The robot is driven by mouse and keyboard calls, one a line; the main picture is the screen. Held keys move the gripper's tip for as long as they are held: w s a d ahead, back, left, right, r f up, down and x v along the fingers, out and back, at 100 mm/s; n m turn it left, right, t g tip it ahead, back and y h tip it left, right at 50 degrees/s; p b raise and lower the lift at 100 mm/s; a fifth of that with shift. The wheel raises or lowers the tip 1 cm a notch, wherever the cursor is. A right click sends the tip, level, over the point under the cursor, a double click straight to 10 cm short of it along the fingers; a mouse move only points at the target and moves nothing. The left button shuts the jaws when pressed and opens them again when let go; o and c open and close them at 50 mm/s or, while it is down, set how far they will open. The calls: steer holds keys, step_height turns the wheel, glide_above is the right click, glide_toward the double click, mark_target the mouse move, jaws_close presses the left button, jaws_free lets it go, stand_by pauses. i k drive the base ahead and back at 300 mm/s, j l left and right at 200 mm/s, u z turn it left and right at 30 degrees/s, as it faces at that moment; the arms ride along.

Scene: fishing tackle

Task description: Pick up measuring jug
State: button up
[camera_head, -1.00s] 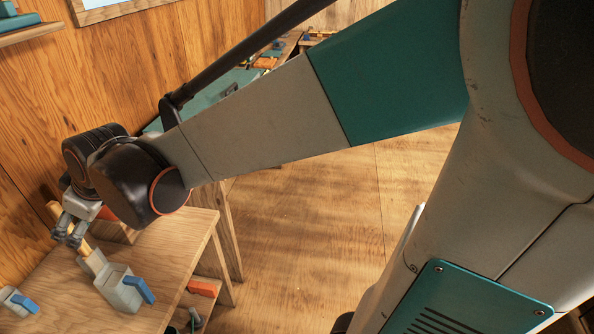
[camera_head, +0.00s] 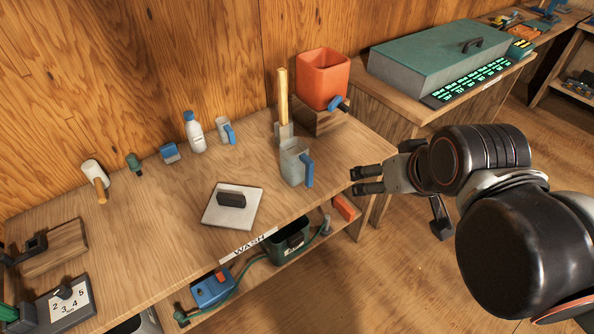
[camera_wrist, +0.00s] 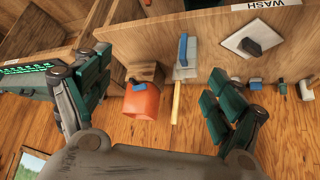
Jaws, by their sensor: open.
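A grey jug (camera_head: 293,165) with a blue handle stands upright near the right end of the workbench (camera_head: 150,245). A smaller pale jug (camera_head: 222,133), also blue-handled, stands further back; I cannot tell for certain which is the measuring jug. My gripper (camera_head: 355,181) is open and empty, just off the bench's right end, to the right of the larger jug and apart from it.
An orange bucket (camera_head: 322,80) sits on a wooden block behind the larger jug. A tan upright stick (camera_head: 283,95) rises right behind that jug. A white plate with a dark grip (camera_head: 232,205) lies to its left. A teal-lidded box (camera_head: 440,50) stands on another bench.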

mark_target(297, 167)
steer(key=k+l+u, duration=0.45)
steer(key=k+l, duration=0.2)
steer(key=k, duration=0.2)
